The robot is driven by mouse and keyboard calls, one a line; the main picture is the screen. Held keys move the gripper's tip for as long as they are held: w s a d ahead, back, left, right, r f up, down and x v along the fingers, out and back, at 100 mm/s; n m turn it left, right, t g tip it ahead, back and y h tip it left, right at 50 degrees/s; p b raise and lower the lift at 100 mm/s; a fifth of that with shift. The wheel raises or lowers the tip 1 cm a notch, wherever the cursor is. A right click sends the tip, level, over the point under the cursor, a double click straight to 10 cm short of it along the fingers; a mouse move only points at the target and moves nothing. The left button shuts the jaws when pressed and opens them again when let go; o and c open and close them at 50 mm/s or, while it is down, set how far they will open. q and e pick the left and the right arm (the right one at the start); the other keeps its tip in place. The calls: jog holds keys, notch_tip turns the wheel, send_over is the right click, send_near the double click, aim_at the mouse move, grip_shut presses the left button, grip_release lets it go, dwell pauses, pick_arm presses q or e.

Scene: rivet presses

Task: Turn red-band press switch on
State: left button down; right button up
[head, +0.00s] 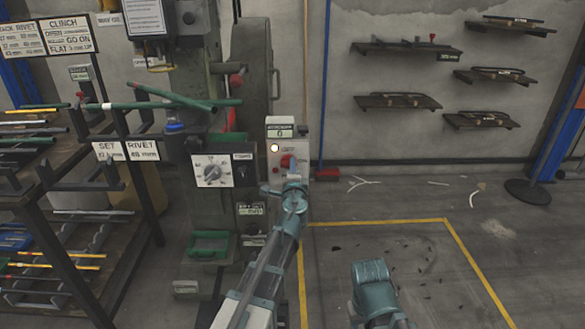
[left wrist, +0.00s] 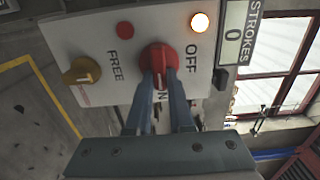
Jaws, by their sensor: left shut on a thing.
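The switch is a red rotary knob (left wrist: 158,56) on a pale control box (left wrist: 100,45), with OFF, FREE and a partly covered label around it. My left gripper (left wrist: 160,80) is shut on the red knob, one finger on each side. In the head view the box (head: 276,131) stands on the press, and my left gripper (head: 289,172) is at the red knob (head: 287,160). Which label the knob points at I cannot tell. A lamp (left wrist: 200,22) on the box glows. The strokes counter (left wrist: 233,33) reads 0.
A brown-yellow knob (left wrist: 82,72) and a dark red lamp (left wrist: 124,29) share the box face. A dial panel (head: 213,171) is left of the box. A rack of rods (head: 60,220) stands at left. The yellow-marked floor (head: 400,250) at right is mostly open.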

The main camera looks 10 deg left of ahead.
dwell(0.4)
pick_arm(q)
jog(key=c, duration=0.8)
grip_release()
jog(key=shift+s, duration=0.15)
